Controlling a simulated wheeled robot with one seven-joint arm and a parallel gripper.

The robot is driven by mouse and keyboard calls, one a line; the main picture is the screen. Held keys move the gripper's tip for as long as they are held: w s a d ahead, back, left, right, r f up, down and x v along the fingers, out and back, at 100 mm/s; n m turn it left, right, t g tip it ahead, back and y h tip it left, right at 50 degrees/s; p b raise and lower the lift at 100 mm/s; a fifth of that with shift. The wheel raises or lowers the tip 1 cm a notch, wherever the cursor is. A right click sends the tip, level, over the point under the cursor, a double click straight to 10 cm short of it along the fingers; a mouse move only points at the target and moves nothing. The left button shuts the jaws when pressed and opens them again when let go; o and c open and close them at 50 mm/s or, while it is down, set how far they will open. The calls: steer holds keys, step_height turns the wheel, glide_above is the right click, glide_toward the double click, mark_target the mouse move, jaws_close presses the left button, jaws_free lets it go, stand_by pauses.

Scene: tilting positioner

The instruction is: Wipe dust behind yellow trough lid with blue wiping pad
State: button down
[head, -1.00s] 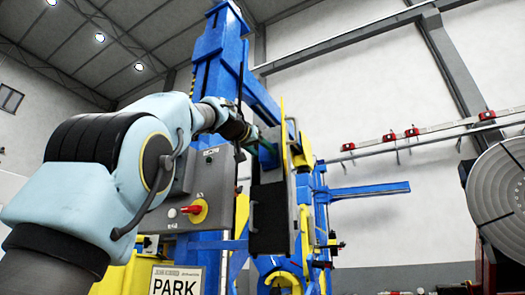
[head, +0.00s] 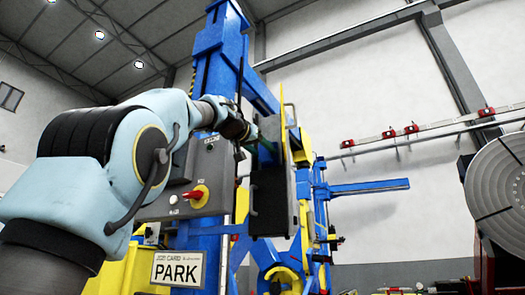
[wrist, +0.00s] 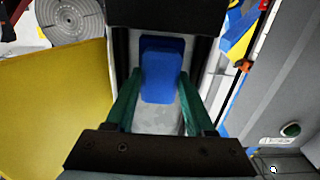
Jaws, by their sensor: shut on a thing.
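My gripper (wrist: 158,85) is shut on the blue wiping pad (wrist: 162,72), which sits between its green fingers in the wrist view. In the head view my gripper (head: 255,138) is at the top of the dark trough box (head: 270,205), and the pad (head: 267,151) is mostly hidden. The yellow lid (wrist: 55,108) stands open and fills the left of the wrist view. It shows nearly edge-on, upright, in the head view (head: 283,103). A pale grey surface (wrist: 155,122) lies beyond the fingers. I cannot make out dust or whether the pad touches a surface.
A grey control box with a red-and-yellow switch (head: 196,196) is left of the trough, above a PARK sign (head: 178,268). The blue column (head: 218,80) rises behind. A grey panel (wrist: 280,90) runs close on the wrist view's right. A round faceplate (head: 503,190) stands far right.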

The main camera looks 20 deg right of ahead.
steer(key=shift+b+v, duration=1.2)
steer(key=shift+v, duration=1.8)
steer(key=shift+b+v, duration=0.55)
steer(key=shift+v, duration=0.95)
